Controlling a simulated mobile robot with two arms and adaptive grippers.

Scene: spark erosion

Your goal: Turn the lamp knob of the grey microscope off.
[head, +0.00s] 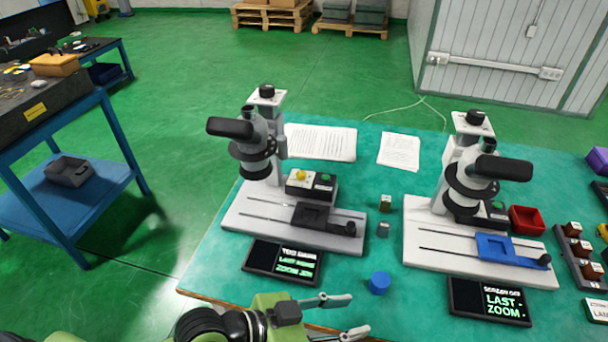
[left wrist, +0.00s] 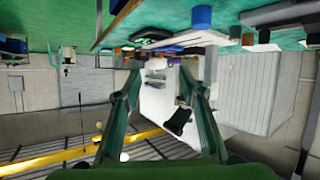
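Two similar pale microscopes stand on the green table; I cannot tell for sure which the task calls grey. My left gripper (head: 345,317) is open and empty at the table's front edge, apart from both microscopes. It is also open in the left wrist view (left wrist: 160,75). My right gripper is not in view.
A display (head: 285,260) lies before the left microscope and another (head: 490,301) before the right. A blue cylinder (head: 380,283) and two small blocks stand between them. A red tray (head: 527,219) is at the right. Paper sheets (head: 320,142) lie behind.

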